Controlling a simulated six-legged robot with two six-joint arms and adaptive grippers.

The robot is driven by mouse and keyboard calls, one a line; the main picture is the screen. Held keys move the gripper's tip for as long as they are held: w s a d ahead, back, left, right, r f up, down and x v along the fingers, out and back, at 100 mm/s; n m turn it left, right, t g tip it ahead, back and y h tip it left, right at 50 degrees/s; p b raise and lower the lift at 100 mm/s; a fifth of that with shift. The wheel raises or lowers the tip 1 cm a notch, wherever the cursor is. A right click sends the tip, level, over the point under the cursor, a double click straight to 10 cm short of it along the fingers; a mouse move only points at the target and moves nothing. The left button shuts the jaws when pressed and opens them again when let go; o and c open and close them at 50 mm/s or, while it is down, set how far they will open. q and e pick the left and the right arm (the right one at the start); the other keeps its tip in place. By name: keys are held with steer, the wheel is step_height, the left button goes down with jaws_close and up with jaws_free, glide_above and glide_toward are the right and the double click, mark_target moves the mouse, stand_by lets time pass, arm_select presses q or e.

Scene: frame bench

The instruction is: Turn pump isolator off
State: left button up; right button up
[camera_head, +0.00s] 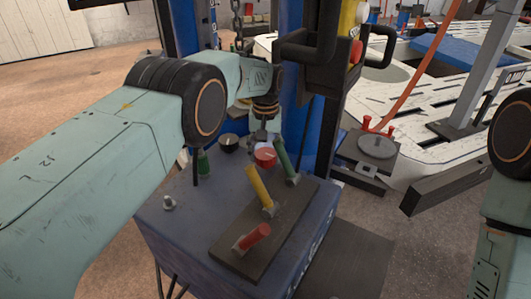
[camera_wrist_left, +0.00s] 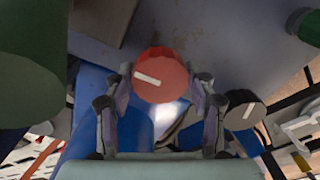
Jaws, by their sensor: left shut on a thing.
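The pump isolator appears to be the round red knob (camera_head: 265,157) on top of the blue cabinet (camera_head: 165,232). In the left wrist view the red knob (camera_wrist_left: 160,75) has a white pointer mark lying slightly diagonal, nearer sideways than upright.
A black knob (camera_head: 228,143) sits beside the red one. A blue column rises behind.

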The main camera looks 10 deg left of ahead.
mark_target(265, 154)
arm_select(q)
steer(key=o, duration=1.2)
steer(key=shift+c, duration=0.2)
step_height(265, 154, up, 12)
step_height(265, 154, down, 12)
stand_by(0.6)
steer(key=shift+r, duration=0.15)
